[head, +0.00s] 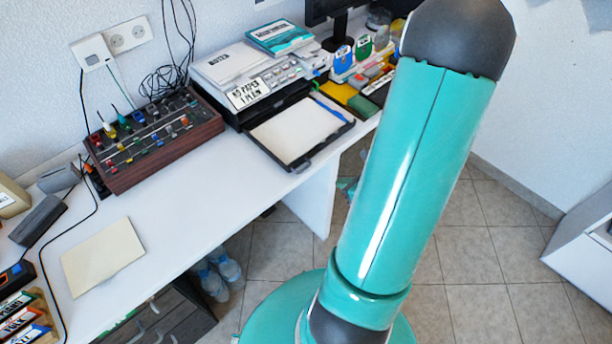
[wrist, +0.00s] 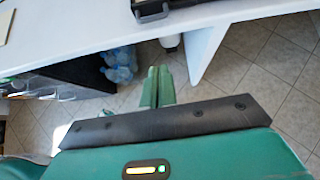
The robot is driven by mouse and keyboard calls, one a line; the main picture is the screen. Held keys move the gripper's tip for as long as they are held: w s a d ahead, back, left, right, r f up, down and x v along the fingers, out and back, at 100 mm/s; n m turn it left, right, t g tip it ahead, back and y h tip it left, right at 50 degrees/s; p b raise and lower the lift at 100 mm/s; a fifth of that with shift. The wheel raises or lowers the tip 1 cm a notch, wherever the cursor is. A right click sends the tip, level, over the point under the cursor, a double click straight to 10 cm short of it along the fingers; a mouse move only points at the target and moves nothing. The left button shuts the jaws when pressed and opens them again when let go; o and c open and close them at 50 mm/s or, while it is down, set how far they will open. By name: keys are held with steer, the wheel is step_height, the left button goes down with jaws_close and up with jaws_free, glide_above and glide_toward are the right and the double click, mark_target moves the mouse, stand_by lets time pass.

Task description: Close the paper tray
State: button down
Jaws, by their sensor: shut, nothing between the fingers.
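The paper tray (head: 333,121) is pulled out from the front of the printer (head: 243,72) in the head view. It is black and holds white paper, and its front edge reaches the desk's front edge. In the wrist view a dark corner of the tray (wrist: 150,12) shows at the top. My gripper (wrist: 158,72) has green fingers that are together and empty, pointing toward the desk's front edge below the tray. The gripper is apart from the tray.
The white desk (head: 190,205) runs along the wall with a white side panel below. A brown mixer box (head: 150,140) stands left of the printer. Coloured stationery (head: 362,75) stands right of it. Water bottles (wrist: 120,62) are under the desk. Tiled floor is open in front.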

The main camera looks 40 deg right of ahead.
steer(key=x, duration=0.4)
steer(key=w+r+x, duration=0.1)
steer(key=x, duration=0.3)
steer(key=w+r+x, duration=0.1)
steer(key=x, duration=0.3)
steer(key=shift+w+d, duration=0.1)
steer(key=shift+w, duration=0.05)
glide_toward(258, 129)
steer(key=x, duration=0.5)
steer(key=shift+s+f, duration=0.25)
steer(key=shift+f, duration=0.2)
steer(key=shift+w+r, duration=0.1)
steer(key=shift+w, duration=0.7)
